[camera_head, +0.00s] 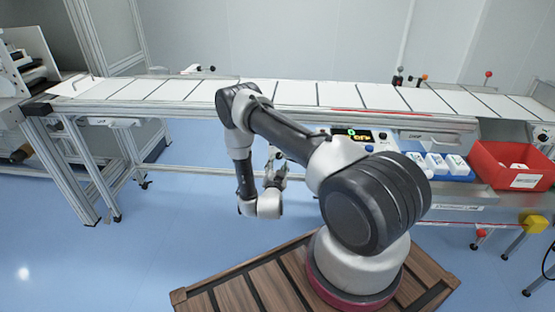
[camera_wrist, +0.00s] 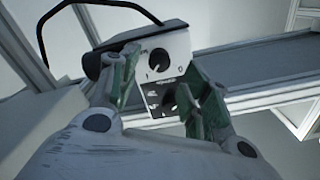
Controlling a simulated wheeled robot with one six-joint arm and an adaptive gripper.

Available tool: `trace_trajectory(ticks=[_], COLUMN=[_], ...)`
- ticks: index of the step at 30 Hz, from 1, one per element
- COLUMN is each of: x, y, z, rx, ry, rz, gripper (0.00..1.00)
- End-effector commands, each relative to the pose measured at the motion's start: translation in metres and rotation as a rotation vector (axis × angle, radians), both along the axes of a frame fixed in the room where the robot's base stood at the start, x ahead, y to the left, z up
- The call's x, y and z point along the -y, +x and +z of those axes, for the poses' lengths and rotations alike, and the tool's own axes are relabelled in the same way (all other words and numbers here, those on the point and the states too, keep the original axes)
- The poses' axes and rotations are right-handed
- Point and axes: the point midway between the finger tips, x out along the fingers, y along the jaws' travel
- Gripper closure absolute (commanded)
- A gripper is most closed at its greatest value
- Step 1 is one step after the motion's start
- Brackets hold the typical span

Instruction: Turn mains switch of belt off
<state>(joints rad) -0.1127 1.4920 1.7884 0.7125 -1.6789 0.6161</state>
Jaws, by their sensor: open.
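The long conveyor belt (camera_head: 292,93) with white panels runs across the head view. In the wrist view, a light control box (camera_wrist: 178,50) carries a round black knob (camera_wrist: 157,60) on its upper part. In the head view my gripper (camera_head: 276,168) hangs in front of the belt frame.
A panel with a lit display (camera_head: 360,136) is partly behind my arm. A red bin (camera_head: 508,165) and small blue-and-white boxes (camera_head: 437,163) stand to its right. A metal frame (camera_head: 88,165) stands at the left. Blue floor (camera_head: 190,210) is open at the front left.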

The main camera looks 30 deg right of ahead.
Motion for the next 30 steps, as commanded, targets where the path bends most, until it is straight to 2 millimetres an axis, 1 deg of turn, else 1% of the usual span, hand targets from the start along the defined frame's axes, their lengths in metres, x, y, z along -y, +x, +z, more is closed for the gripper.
trace_trajectory(ticks=[3, 6, 9, 13, 19, 23, 24, 27, 30], x=[0.013, 0.020, 0.025, 0.028, 0.027, 0.027, 0.027, 0.027, 0.027], y=[0.017, 0.029, 0.037, 0.041, 0.041, 0.041, 0.041, 0.041, 0.041], z=[0.000, 0.000, 0.000, 0.000, -0.001, -0.001, -0.001, -0.001, -0.001], rx=[0.001, 0.000, -0.001, -0.002, -0.003, -0.004, -0.004, -0.004, -0.004], ry=[0.000, 0.001, -0.001, 0.000, 0.000, 0.000, 0.000, 0.000, -0.001], rz=[-0.003, -0.001, -0.001, 0.001, 0.001, 0.001, 0.001, 0.001, 0.001], gripper=[0.53, 0.53, 0.53, 0.53, 0.53, 0.76, 0.84, 0.99, 0.99])
